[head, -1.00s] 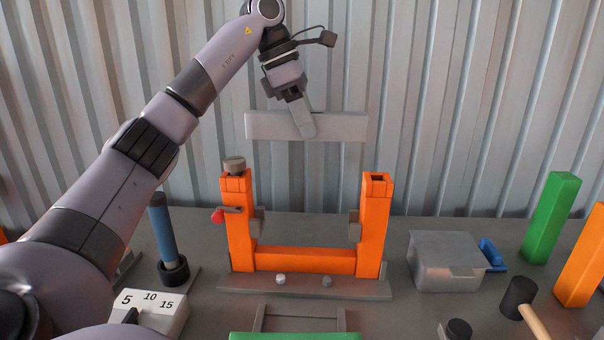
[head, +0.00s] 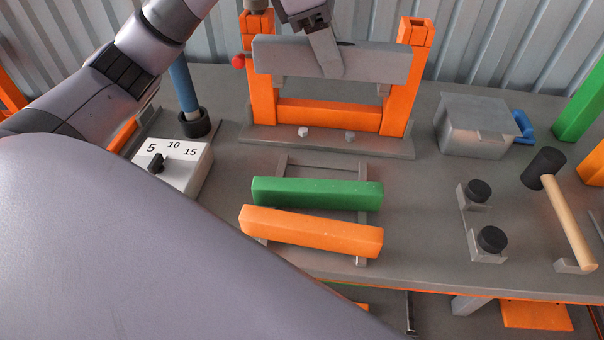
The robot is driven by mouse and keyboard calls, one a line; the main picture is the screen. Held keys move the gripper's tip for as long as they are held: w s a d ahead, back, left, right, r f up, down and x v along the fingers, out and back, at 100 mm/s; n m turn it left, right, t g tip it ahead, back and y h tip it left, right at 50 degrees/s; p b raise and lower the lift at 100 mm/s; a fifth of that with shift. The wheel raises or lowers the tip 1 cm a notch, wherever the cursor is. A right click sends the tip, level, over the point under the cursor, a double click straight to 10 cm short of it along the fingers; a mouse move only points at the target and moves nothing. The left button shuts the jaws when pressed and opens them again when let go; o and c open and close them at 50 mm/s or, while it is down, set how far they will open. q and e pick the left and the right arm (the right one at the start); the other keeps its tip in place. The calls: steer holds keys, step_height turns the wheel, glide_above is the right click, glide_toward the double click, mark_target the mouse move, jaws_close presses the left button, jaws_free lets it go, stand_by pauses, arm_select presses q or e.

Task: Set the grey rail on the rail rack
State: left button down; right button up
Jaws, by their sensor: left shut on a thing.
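The grey rail (head: 380,63) is a long flat bar, roughly level. My left gripper (head: 330,60) is shut on it near its middle and holds it in the air. In the head view the rail overlaps the upper part of the orange frame, covering parts of both posts. The rail rack (head: 361,218), two grey bars on the table in front of the frame, carries a green rail (head: 317,193) and an orange rail (head: 310,231). A bare stretch of the rack shows behind the green rail. My right gripper is not in view.
The orange frame (head: 328,113) stands upright behind the rack. A dial box (head: 188,177) is to the left, a blue-handled grey box (head: 475,127) to the right. A mallet (head: 567,220) and black-capped stands (head: 490,240) lie right of the rack.

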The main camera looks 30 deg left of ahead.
arm_select(q)
steer(key=shift+s+d+f, duration=0.1)
steer(key=shift+s+f, duration=0.15)
step_height(320, 180, down, 20)
steer(key=shift+r, duration=0.1)
stand_by(0.4)
steer(key=shift+f, duration=0.2)
steer(key=c, duration=0.7)
jaws_free()
steer(key=shift+r, duration=0.15)
